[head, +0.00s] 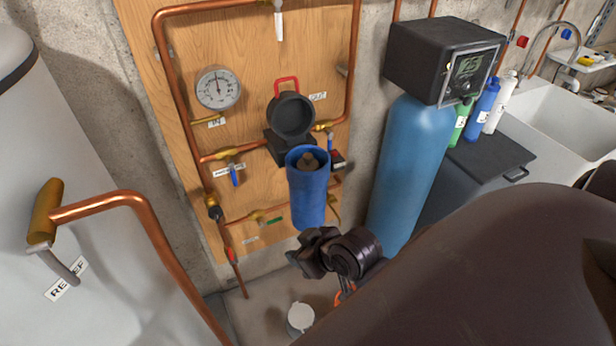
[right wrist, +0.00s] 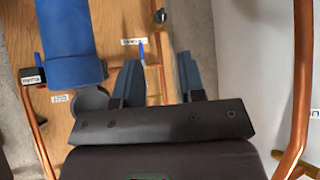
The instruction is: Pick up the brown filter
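The brown filter (head: 309,163) shows as a small brown end inside the open top of an upright blue housing (head: 308,196), in front of the wood panel. The rest of the filter is hidden by the housing wall. My right gripper (head: 318,252) is just below the housing in the head view, its fingers hard to make out there. In the right wrist view my right gripper (right wrist: 158,75) is open, with nothing between its fingers. The blue housing (right wrist: 68,40) is left of the fingers there, and the filter does not show. My left gripper is in neither view.
A black round cap (head: 292,118) with a red handle is above the housing. Copper pipes and a gauge (head: 218,89) are on the panel (head: 262,58). A blue tank (head: 408,165) stands close right, a white tank (head: 62,150) left. A white bucket (head: 300,318) is on the floor.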

